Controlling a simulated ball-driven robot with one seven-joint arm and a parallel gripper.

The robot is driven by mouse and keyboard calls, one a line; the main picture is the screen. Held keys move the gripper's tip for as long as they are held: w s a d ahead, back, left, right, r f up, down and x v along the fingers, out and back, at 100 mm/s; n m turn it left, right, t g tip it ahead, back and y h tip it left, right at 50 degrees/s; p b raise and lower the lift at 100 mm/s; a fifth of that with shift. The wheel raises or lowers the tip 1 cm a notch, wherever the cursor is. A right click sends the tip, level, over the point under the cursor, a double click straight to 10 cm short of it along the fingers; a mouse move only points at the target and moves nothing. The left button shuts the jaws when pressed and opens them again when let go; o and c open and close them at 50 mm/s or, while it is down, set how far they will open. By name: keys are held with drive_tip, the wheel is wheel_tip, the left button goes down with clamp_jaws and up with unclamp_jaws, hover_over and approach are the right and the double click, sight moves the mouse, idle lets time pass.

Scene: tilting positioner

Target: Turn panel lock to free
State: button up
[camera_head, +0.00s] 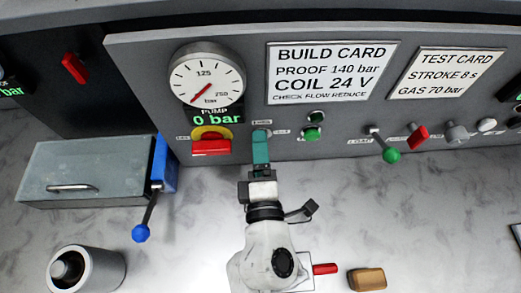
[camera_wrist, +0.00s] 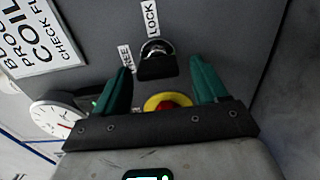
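The panel lock (camera_wrist: 155,60) is a dark knob with a shiny rim on the grey panel, seen in the wrist view. Its LOCK label (camera_wrist: 151,18) is above it there and its FREE label (camera_wrist: 125,58) to its left. Which label the knob points to is unclear. My gripper (camera_wrist: 160,66) is open, with one green finger on each side of the knob in that view. Contact cannot be made out. In the head view my gripper (camera_head: 261,135) reaches the panel and hides the knob.
A red handle on a yellow disc (camera_head: 211,141) sits close left of my gripper. A green button (camera_head: 312,131) is to its right. The pump gauge (camera_head: 207,75) reads 0 bar.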

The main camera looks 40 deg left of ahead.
drive_tip(key=shift+d, duration=0.1)
drive_tip(key=b+v, duration=0.1)
drive_tip(key=v, duration=0.9)
drive_tip(key=shift+s+d+b, duration=0.2)
drive_tip(key=shift+s+b, duration=0.1)
drive_tip(key=shift+b, duration=0.05)
